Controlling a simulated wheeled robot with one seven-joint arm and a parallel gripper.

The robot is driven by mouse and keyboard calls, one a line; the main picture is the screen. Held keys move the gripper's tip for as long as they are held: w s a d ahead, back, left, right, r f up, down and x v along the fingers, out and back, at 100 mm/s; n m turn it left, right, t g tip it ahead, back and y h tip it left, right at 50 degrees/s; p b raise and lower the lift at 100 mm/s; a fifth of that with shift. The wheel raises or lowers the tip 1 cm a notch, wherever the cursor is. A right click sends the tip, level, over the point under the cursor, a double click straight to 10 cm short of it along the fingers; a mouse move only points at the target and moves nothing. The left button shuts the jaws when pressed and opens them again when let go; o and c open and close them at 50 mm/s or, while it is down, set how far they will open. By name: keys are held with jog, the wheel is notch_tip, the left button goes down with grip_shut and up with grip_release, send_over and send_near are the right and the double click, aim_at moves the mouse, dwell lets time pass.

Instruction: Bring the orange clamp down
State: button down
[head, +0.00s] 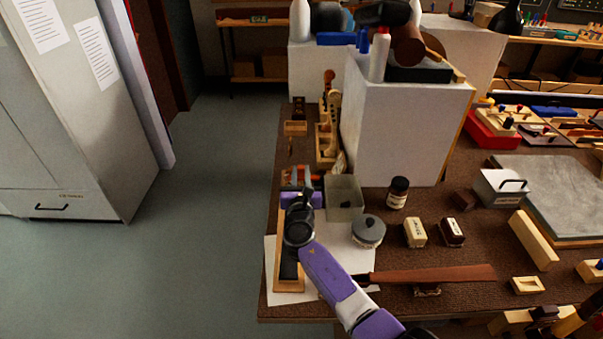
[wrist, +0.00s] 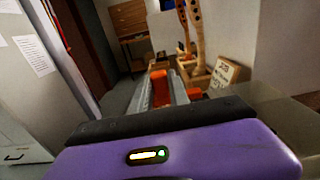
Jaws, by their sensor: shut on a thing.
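The orange clamp shows as orange pieces beside grey bars, just beyond my gripper (head: 301,182) in the head view. In the wrist view the orange clamp (wrist: 160,88) stands up past the purple palm of my gripper. My gripper is shut on it near the left edge of the brown bench (head: 385,240). The lower part of the clamp is hidden by the palm in the wrist view, and my arm covers part of the area in the head view. I cannot tell how high the clamp is above the bench.
A grey open box (head: 344,198) stands just right of my gripper, with a round lidded tin (head: 368,232) and a dark bottle (head: 398,192) nearby. Violin scrolls (head: 328,128) stand behind. A large white block (head: 405,130) rises at the back. Open floor lies left.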

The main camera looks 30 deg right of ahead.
jog(key=shift+f, duration=0.15)
jog(key=c, duration=1.2)
grip_release()
jog(key=shift+c, duration=0.2)
jog(key=shift+s+a, duration=0.1)
jog(key=p+v, duration=0.1)
jog(key=v, duration=0.6)
jog(key=shift+s+a, duration=0.2)
jog(key=shift+s, duration=0.1)
